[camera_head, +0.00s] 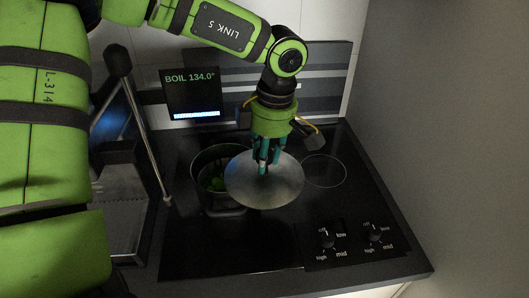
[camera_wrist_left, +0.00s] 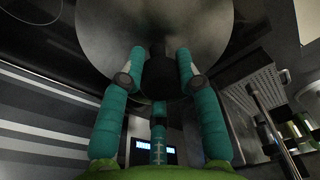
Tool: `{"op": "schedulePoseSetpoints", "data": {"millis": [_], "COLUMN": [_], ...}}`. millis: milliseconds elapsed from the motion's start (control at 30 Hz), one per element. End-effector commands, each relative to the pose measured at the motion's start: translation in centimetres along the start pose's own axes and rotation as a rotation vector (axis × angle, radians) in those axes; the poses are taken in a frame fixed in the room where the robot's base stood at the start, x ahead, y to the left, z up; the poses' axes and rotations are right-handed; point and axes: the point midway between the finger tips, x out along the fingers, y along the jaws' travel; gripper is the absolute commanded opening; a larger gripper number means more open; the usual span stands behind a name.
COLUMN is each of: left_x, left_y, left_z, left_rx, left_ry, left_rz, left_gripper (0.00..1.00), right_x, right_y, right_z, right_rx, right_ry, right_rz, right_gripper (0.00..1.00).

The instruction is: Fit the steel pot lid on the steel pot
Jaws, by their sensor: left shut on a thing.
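The steel pot lid (camera_head: 280,188) is a round grey disc above the cooktop, held by my left gripper (camera_head: 264,165). In the left wrist view the teal fingers (camera_wrist_left: 158,75) close on the dark knob (camera_wrist_left: 157,70) of the lid, which fills the top of that view. The steel pot (camera_head: 212,188) stands on the cooktop, and something green shows inside it. The lid covers the right part of the pot in the head view and sits off to the right of it. Whether the lid touches the rim, I cannot tell. My right gripper is not in view.
The black cooktop (camera_head: 230,255) has knobs (camera_head: 327,238) at the front right and an empty burner ring (camera_head: 325,170) at the right. A display (camera_head: 192,93) reading "BOIL 134.0°" stands at the back. A grey wall bounds the right side.

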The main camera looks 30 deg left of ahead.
Motion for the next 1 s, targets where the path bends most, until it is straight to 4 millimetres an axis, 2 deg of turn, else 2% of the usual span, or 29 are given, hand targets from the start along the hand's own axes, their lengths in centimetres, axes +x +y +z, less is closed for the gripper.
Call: {"op": "schedulePoseSetpoints", "data": {"millis": [267, 433, 1000], "left_x": [-0.1, -0.1, 0.6], "left_y": [0.6, 1.3, 3.5], "left_z": [-1.3, -2.9, -8.1], "left_rx": [-0.002, -0.003, -0.003], "left_ry": [0.001, 0.001, -0.001], "left_rz": [0.000, 0.002, 0.000], "left_gripper": [0.00, 0.00, 0.00], "right_x": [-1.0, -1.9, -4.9], "right_y": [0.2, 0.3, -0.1], "right_z": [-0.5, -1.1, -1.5], "right_rx": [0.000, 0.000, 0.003], "right_ry": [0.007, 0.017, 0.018], "right_rz": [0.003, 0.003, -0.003], "right_gripper": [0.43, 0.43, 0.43]}}
